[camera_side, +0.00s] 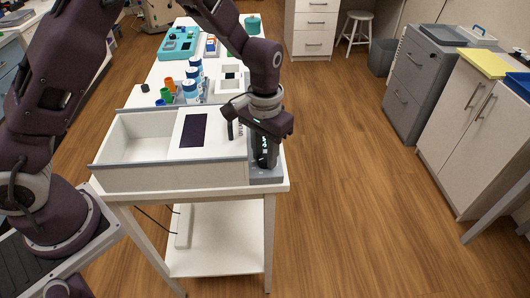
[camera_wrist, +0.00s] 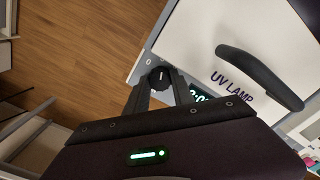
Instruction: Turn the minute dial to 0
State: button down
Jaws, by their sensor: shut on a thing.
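The UV lamp box (camera_side: 170,176) is a white and grey case on the white table, with an open compartment at left. In the wrist view its lid (camera_wrist: 215,40) shows "UV LAMP" lettering and a black curved handle (camera_wrist: 262,78). A round black dial (camera_wrist: 160,77) with a small white mark sits on the grey strip at the lid's edge. A printed "0" is visible beside it. My gripper (camera_side: 266,160) points down at the box's right end, its fingers shut on the dial. A green-digit display (camera_wrist: 199,93) is partly hidden behind my gripper.
Behind the box stand blue-white jars (camera_side: 192,90), coloured small cups (camera_side: 168,86) and a teal tray (camera_side: 180,42). The table's right edge is close to my gripper. Open floor (camera_side: 340,180) lies to the right, before grey and white cabinets.

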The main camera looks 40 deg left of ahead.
aim_at(265, 158)
jog(key=n, duration=0.4)
jog(key=shift+n, duration=2.4)
jog(key=c, duration=1.1)
grip_release()
jog(key=shift+r, duration=0.1)
notch_tip(265, 158, up, 8)
